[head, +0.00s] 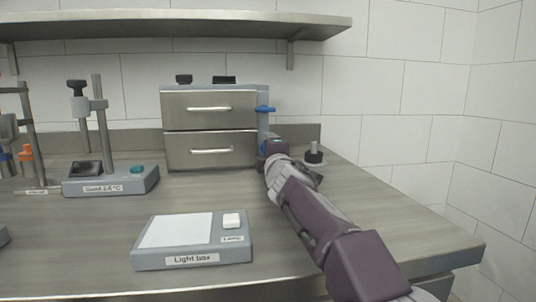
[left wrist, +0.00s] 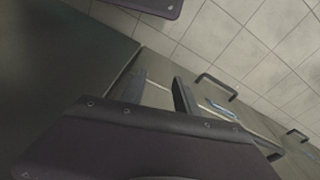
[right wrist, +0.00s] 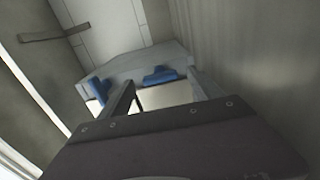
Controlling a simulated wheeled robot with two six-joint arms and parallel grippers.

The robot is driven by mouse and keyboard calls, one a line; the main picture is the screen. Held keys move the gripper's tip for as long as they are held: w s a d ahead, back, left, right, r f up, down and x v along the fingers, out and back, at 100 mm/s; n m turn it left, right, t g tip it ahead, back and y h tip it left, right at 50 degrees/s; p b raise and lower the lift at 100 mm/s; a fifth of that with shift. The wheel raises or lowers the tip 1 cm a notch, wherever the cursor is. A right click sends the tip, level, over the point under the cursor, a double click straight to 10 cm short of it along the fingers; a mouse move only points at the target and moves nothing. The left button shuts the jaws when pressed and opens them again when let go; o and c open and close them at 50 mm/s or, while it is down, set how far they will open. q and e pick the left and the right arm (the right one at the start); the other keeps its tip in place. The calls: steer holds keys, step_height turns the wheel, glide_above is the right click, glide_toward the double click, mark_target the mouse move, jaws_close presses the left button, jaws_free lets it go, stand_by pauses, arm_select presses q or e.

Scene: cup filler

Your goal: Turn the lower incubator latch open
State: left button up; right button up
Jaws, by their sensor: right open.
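The incubator is a grey cabinet with two metal drawers, an upper one (head: 209,109) and a lower one (head: 211,149). The blue upper latch (head: 265,109) sticks out at its right edge. My right gripper (head: 270,146) is at the right edge by the lower drawer, and its arm largely hides the lower latch there. In the right wrist view, one blue latch (right wrist: 162,76) appears between the open fingers and another (right wrist: 98,91) lies left of them. I cannot tell whether the fingers touch a latch. My left gripper (left wrist: 160,88) is open and empty, away from the incubator.
A light box (head: 190,240) lies at the front of the bench. A stand with a labelled grey base (head: 110,182) is left of the incubator. A small black-based object (head: 314,155) stands just right of my right gripper. A shelf (head: 180,27) hangs above.

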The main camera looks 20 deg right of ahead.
steer(key=v, duration=0.7)
steer(key=shift+s, duration=0.35)
steer(key=shift+a, duration=0.1)
